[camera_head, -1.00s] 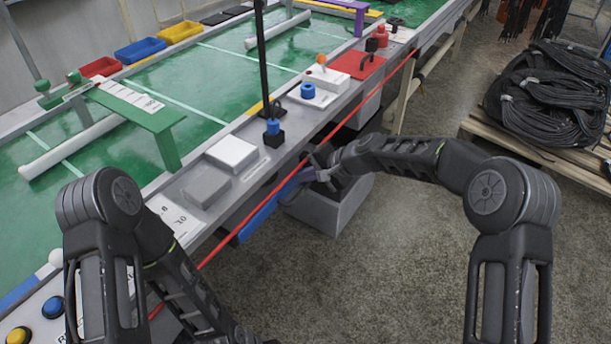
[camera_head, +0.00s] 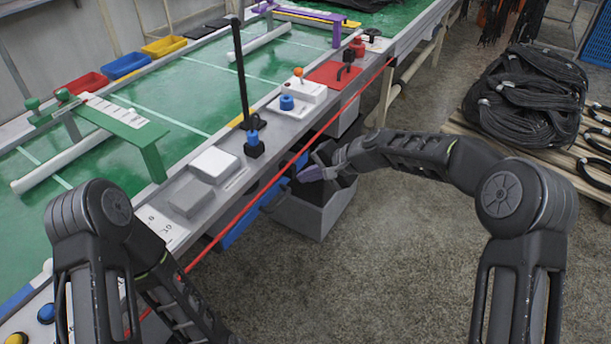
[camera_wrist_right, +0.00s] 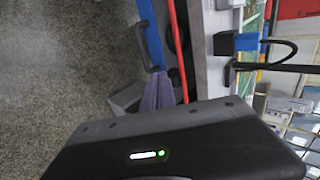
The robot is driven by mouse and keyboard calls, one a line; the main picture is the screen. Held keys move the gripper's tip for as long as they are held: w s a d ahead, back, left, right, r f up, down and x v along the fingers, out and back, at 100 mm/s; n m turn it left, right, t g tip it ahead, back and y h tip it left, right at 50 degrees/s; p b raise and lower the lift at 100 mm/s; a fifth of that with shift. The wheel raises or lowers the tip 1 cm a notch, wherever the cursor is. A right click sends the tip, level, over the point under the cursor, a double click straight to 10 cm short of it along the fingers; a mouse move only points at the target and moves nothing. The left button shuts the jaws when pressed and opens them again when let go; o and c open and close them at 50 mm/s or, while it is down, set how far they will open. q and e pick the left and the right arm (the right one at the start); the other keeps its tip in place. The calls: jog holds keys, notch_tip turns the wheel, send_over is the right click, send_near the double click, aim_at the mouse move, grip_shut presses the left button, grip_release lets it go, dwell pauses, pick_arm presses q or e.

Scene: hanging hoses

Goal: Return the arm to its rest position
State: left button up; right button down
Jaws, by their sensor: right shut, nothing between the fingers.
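My right arm (camera_head: 420,155) reaches in from the right side of the head view. Its gripper (camera_head: 315,166) is shut and empty, in front of the table's near edge and above the grey bin. In the right wrist view, the purple-grey fingers (camera_wrist_right: 160,93) show close to the red line and the blue rail. My left arm (camera_head: 165,275) runs down toward the bottom edge of the head view, and its gripper is out of frame.
A red line (camera_head: 250,207) runs along the table's front above a blue rail (camera_head: 240,226). A grey bin (camera_head: 310,215) stands on the floor under the gripper. A black post (camera_head: 243,75) rises from the table. Coiled black hoses (camera_head: 525,100) lie on a pallet. The floor between is clear.

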jog(key=s+d+f+n+h+p, duration=0.2)
jog(key=s+f, duration=0.6)
jog(key=s+d+f+n+h+p, duration=0.1)
jog(key=s+d+f+h+p, duration=0.15)
jog(key=s+f, duration=0.55)
jog(key=s+d+n+g+p, duration=0.1)
jog(key=s+g+p, duration=0.3)
jog(key=s, duration=2)
jog(key=d+p, duration=0.1)
jog(key=p, duration=0.2)
jog(key=shift+n+y, duration=0.3)
jog(key=shift+y, duration=0.05)
